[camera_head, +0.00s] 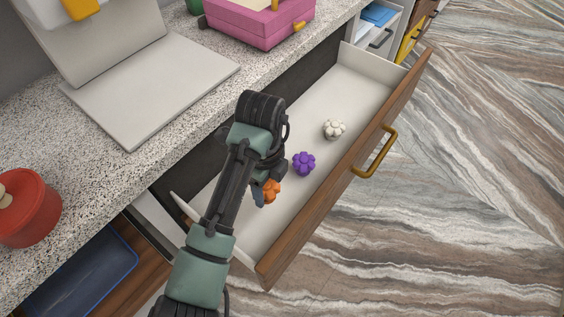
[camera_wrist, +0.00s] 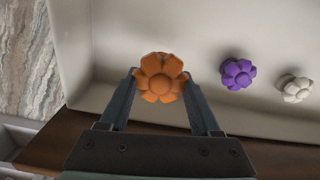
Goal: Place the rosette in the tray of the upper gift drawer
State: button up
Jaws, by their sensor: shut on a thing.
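My gripper (camera_wrist: 160,88) is shut on an orange flower-shaped rosette (camera_wrist: 160,77), which shows clearly between the fingers in the wrist view. In the head view the orange rosette (camera_head: 271,190) is partly hidden by my arm. It is over the near-left part of the open upper drawer (camera_head: 350,82), a white tray with a wooden front. I cannot tell whether it touches the tray floor. A purple rosette (camera_head: 304,163) and a white rosette (camera_head: 334,129) lie in the tray, to the right of the held one in the wrist view.
The drawer's wooden front has a brass handle (camera_head: 375,152). A speckled counter (camera_head: 120,165) runs along the left, with a red lidded pot (camera_head: 27,207), a grey panel (camera_head: 150,90) and a pink box (camera_head: 258,22). A blue tray (camera_head: 80,270) sits lower left. The drawer's far end is clear.

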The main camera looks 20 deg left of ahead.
notch_tip(320, 180, down, 8)
jog(key=shift+s+r+b, duration=0.1)
jog(key=shift+r+b, duration=0.1)
jog(key=shift+b, duration=0.4)
jog(key=shift+f, duration=0.1)
jog(key=o, duration=1.3)
